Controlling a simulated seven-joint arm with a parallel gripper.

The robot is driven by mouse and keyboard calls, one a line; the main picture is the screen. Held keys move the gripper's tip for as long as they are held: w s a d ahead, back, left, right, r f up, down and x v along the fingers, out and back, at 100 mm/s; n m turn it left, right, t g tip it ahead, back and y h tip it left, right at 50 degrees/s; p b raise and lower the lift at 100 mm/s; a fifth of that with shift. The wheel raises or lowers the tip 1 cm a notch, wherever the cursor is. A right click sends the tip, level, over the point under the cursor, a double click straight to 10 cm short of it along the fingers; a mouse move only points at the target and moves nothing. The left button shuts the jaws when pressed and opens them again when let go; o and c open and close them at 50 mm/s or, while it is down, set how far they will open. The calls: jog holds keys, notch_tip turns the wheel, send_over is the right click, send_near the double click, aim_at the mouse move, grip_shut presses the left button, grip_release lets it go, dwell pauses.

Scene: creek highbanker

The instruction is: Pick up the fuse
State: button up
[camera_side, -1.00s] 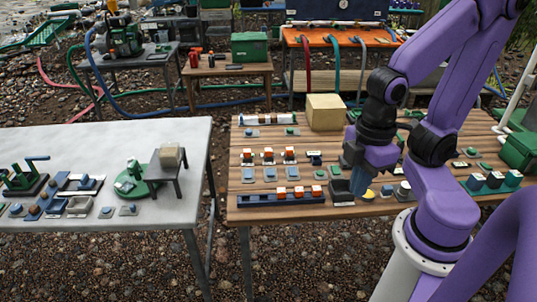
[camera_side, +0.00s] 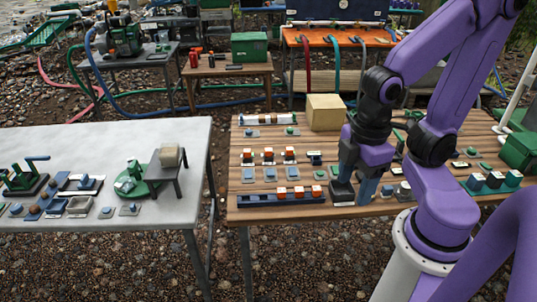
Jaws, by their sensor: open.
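I cannot tell for sure which small part is the fuse. A small dark piece with a white label (camera_side: 315,158) lies on the wooden table, left of my gripper. Orange-and-white blocks (camera_side: 268,155) stand in a row near it, and more sit in a long blue holder (camera_side: 262,199) at the front edge. My gripper (camera_side: 357,192) points down low over the front of the table, right of the blue holder. It is open, with its two blue-grey fingers apart. Whatever lies between or behind the fingers is hidden.
A tan box (camera_side: 325,113) stands at the back of the wooden table (camera_side: 238,175). Green-based parts (camera_side: 493,181) and a green box (camera_side: 519,150) are at the right. A gap separates the white table (camera_side: 110,145) at the left.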

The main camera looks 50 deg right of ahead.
jog(key=w+d+f+m+t+h, duration=0.15)
jog(key=w+m, duration=0.45)
jog(key=w, duration=0.8)
jog(key=w+d+f+m+t, duration=0.15)
jog(key=w+m, duration=0.35)
jog(key=w, duration=0.9)
jog(key=m+h, duration=0.2)
jog(key=m, duration=0.8)
send_over(269, 150)
jog(key=s+a, duration=0.2)
notch_tip(269, 150, down, 20)
jog(key=shift+x, duration=3.3)
jog(key=c, duration=1.1)
